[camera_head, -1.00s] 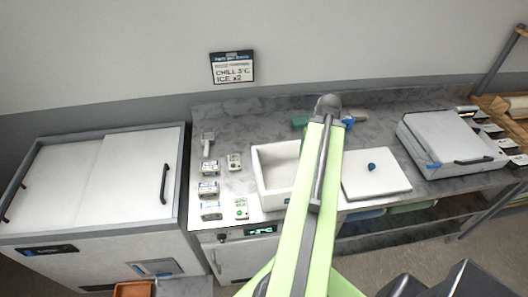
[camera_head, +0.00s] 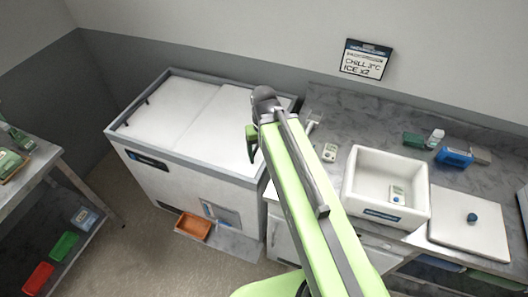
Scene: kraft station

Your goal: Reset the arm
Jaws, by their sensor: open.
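My arm (camera_head: 318,200) stretches up and away from the bottom of the head view, with its far joint in front of the white chest. My gripper (camera_head: 251,142) shows only in part, as a green piece hanging at the left of the arm's far end, over the right part of the chest lid. It is open, and I see nothing held in it. The arm hides the rest of it and the counter's left end.
A white chest (camera_head: 185,150) with a closed lid stands behind. An orange bin (camera_head: 193,227) sits low before it. On the counter, a white basin (camera_head: 362,210) holds a small labelled item (camera_head: 397,194), beside a white board (camera_head: 468,240). A shelf table (camera_head: 38,160) stands left; floor between is clear.

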